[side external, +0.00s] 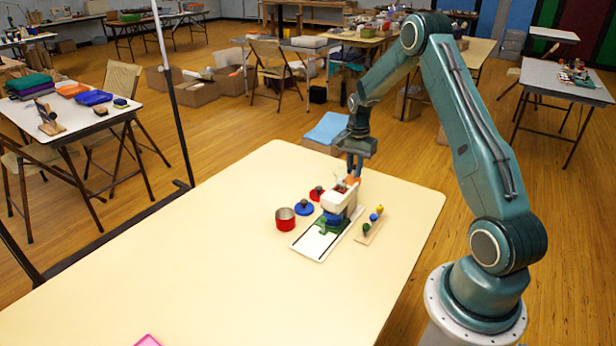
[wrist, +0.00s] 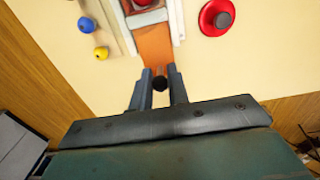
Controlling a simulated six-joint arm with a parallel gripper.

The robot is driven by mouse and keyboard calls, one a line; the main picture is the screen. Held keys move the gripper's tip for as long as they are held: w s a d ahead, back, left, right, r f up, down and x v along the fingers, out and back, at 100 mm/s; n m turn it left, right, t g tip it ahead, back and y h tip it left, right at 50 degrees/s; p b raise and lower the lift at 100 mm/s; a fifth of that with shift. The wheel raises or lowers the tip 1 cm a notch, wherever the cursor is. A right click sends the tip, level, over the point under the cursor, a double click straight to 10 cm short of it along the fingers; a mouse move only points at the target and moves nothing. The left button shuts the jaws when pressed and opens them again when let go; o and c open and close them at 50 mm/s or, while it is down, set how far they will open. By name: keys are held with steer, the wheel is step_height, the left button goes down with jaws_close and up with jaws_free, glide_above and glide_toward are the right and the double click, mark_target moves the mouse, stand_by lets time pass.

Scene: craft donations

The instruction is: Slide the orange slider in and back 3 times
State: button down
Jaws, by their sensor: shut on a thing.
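The orange slider (side external: 353,181) shows at the far end of a white housing (side external: 336,202), just under my gripper (side external: 353,171). In the wrist view the slider (wrist: 155,44) is a flat orange strip running from the housing toward my fingers. A dark round knob (wrist: 160,83) sits at its near end, between the two fingertips (wrist: 161,78). My gripper is shut on this knob. Something red lies inside the housing. How far the slider reaches inside is hidden.
The housing stands on a white and green board (side external: 312,245). The near tabletop is mostly clear.

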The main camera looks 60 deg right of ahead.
mark_target(348, 173)
steer(key=shift+a, duration=1.95)
steer(key=shift+d, duration=2.1)
steer(key=c, duration=1.4)
jaws_free()
steer(key=shift+c, duration=0.2)
steer(key=shift+r, duration=0.1)
